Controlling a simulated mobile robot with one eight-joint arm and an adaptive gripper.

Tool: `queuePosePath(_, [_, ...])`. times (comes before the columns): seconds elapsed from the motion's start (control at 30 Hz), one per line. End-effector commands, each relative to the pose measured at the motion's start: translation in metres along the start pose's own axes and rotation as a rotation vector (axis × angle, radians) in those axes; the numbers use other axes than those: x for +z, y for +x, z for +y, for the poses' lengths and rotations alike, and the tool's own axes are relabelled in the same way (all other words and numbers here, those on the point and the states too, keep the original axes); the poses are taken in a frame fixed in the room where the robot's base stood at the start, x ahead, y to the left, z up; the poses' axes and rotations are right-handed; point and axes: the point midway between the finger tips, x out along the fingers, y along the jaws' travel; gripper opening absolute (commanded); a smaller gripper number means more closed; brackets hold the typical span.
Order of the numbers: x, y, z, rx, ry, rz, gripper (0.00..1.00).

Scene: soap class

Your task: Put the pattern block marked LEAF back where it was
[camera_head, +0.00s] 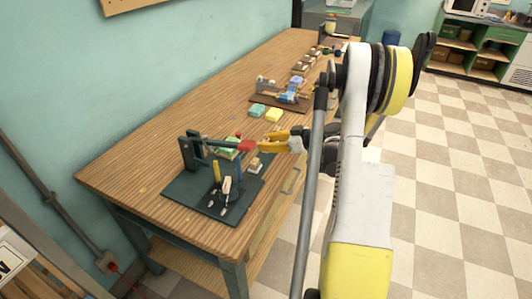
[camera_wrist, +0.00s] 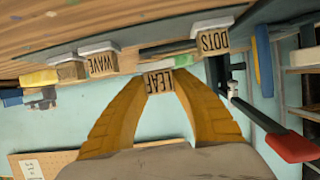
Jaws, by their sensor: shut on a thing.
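The LEAF block (camera_wrist: 168,79) is a small brown block with a white layer on one side. It sits between my yellow fingertips in the wrist view, which shows the scene upside down. My gripper (camera_wrist: 158,85) is shut on it. In the head view my gripper (camera_head: 264,143) is above the near part of the bench, beside the red-handled press; the LEAF block cannot be made out there. The DOTS block (camera_wrist: 213,40), the WAVE block (camera_wrist: 101,62) and another brown block (camera_wrist: 68,70) stand apart from my fingers. Whether the LEAF block touches anything below is unclear.
The press (camera_head: 190,152) stands on a dark base (camera_head: 190,196), its red handle (camera_head: 247,146) close to my fingers. A small brown block (camera_head: 255,165) is below my gripper. Green (camera_head: 257,110) and yellow (camera_head: 274,114) bars lie beyond. The wooden bench's (camera_head: 150,160) left part is clear.

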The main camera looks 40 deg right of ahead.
Motion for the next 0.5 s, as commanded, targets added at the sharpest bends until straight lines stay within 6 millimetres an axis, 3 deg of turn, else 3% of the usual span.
queuePosePath(0.2, [0.033, 0.013, 0.0, 0.0, 0.0, 0.0, 0.0])
queuePosePath(0.5, [0.033, 0.013, 0.0, 0.0, 0.0, 0.0, 0.0])
